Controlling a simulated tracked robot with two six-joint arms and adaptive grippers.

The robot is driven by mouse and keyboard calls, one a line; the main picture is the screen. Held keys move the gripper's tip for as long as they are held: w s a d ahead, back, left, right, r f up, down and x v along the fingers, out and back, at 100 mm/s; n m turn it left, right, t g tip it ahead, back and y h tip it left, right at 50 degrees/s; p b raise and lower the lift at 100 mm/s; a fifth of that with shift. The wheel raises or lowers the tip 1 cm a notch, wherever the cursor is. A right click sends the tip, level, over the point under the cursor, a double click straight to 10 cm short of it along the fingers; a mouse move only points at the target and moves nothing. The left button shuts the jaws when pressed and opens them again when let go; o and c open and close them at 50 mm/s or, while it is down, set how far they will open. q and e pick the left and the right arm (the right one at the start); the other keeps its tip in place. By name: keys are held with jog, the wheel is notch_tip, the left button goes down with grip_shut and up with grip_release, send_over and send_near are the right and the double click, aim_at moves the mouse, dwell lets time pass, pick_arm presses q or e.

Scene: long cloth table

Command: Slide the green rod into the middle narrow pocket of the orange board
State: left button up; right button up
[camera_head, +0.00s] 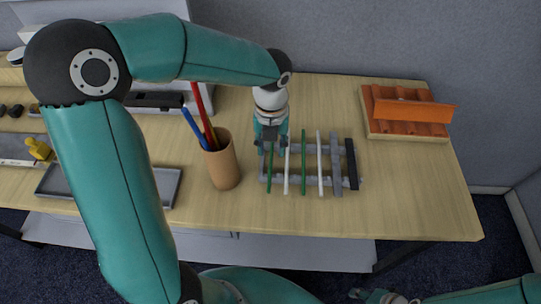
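A grey rack (336,180) on the wooden table holds thin rods lying side by side. The rods are a left green rod (269,175), a white rod (286,172), another green rod (303,165) and a second white rod (320,165). My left gripper (271,147) points down over the rack's far left end, close to the far end of the left green rod. Its fingertips overlap that end, and I cannot tell whether they grip it. The orange board (413,110) stands at the right; its pockets cannot be made out. My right gripper (378,297) is partly cut off at the bottom edge.
A tan cup (223,165) with red and blue sticks stands left of the rack. The orange board stands on a wooden base with ribbed orange-brown panels (385,93). A grey tray (165,186) lies farther left. Table between rack and board is clear.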

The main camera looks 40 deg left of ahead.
aim_at(271, 160)
pick_arm(q)
jog(key=f, duration=0.4)
jog(key=shift+w+a+f+p, duration=0.15)
jog(key=shift+a+f+p, duration=0.05)
jog(key=shift+f+p, duration=0.15)
grip_shut()
